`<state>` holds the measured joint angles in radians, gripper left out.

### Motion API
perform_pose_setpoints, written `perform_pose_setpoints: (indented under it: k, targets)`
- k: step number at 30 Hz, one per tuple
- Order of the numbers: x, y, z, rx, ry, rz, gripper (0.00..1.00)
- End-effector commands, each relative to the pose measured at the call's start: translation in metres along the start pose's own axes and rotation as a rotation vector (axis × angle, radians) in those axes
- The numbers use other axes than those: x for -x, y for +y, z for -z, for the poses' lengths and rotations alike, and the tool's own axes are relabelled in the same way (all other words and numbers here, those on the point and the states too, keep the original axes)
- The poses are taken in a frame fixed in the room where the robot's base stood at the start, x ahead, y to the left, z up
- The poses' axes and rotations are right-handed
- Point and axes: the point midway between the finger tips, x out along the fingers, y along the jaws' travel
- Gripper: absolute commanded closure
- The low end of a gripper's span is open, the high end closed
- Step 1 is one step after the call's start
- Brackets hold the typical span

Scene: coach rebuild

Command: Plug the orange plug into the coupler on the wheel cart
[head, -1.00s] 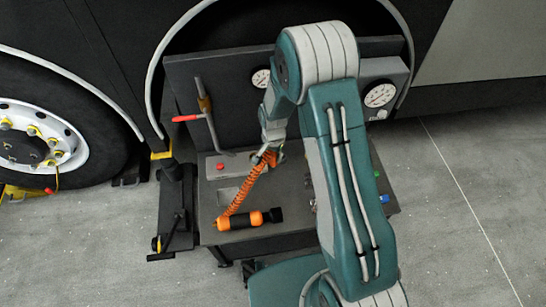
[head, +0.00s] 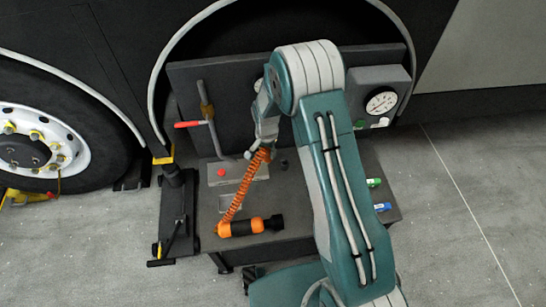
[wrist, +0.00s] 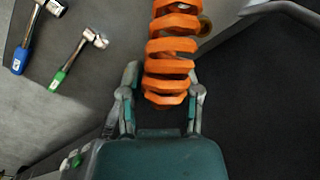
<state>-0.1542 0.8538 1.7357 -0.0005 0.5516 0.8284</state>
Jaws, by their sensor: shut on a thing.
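My gripper (head: 262,150) is over the back left of the dark cart (head: 290,228), in front of its upright panel. In the wrist view its two fingers (wrist: 160,100) stand on either side of an orange coiled cord (wrist: 172,50). The gripper is shut on the orange plug at the cord's end; the plug itself is mostly hidden by the coil and fingers. In the head view the cord (head: 240,188) slants down left to an orange and black cylinder (head: 250,225) lying at the cart's front edge. I cannot clearly make out the coupler.
A lever with a red grip (head: 188,124) and a red button (head: 221,172) are left of my gripper. A gauge (head: 381,102) is on the right. Green-handled (wrist: 67,68) and blue-handled (wrist: 22,55) hammers lie on the cart. A bus wheel (head: 40,145) is at far left.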

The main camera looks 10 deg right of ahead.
Motion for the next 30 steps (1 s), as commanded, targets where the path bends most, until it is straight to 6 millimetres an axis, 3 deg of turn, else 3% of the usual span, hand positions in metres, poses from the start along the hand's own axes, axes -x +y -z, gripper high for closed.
perform_pose_setpoints:
  k: [9,15,23,30]
  targets:
    - [-0.029,-0.051,0.025,0.001,0.000,0.000,1.00]
    - [-0.041,-0.073,0.033,0.002,0.001,0.001,1.00]
    - [-0.048,-0.080,0.036,0.001,0.001,0.000,1.00]
    - [-0.067,-0.080,0.035,0.001,0.000,0.000,1.00]
